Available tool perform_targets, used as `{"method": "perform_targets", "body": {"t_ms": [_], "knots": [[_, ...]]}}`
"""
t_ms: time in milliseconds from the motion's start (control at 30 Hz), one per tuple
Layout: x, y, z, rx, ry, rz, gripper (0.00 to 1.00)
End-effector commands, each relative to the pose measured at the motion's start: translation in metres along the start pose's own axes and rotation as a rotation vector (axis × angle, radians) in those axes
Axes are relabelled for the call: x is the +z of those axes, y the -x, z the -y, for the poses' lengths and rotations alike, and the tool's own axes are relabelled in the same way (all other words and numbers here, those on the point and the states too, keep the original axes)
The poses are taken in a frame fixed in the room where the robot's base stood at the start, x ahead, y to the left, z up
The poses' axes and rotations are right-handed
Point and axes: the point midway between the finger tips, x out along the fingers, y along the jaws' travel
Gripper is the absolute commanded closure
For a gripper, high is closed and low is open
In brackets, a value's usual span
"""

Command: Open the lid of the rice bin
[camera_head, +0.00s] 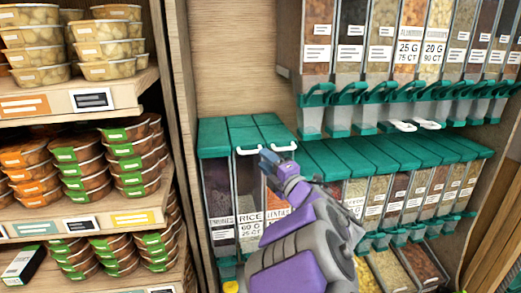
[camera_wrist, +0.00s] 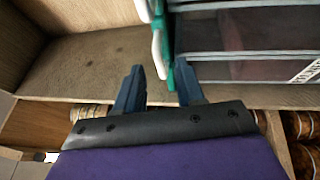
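The rice bin (camera_head: 248,228), a clear bin with a RICE label, stands in the lower row at the left. Its green lid (camera_head: 243,136) lies shut, with a white handle (camera_head: 248,151) at the front edge. My gripper (camera_head: 268,160) is in front of the bins, close to the rice bin's handle and the lentil bin's handle (camera_head: 281,148). In the wrist view my gripper (camera_wrist: 158,80) has its fingers apart and empty. A white handle (camera_wrist: 160,50) and green lid edge (camera_wrist: 169,68) show just beyond the fingertips; contact cannot be told. My arm hides part of the lentil bin.
More green-lidded bins (camera_head: 350,157) run to the right. Upper dispensers (camera_head: 365,92) with green spouts overhang them. Shelves of packed bowls (camera_head: 80,107) stand at the left behind a wooden divider (camera_head: 180,100). A bare wooden shelf (camera_wrist: 80,62) shows in the wrist view.

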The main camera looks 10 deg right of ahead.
Motion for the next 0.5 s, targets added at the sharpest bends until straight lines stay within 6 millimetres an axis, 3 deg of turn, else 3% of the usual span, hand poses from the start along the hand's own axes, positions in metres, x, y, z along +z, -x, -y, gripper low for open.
{"method": "perform_targets", "body": {"t_ms": [200,500], "knots": [[0.005,-0.033,-0.001,0.003,-0.005,-0.004,0.62],[0.023,-0.044,-0.001,0.008,-0.013,0.003,0.62]]}}
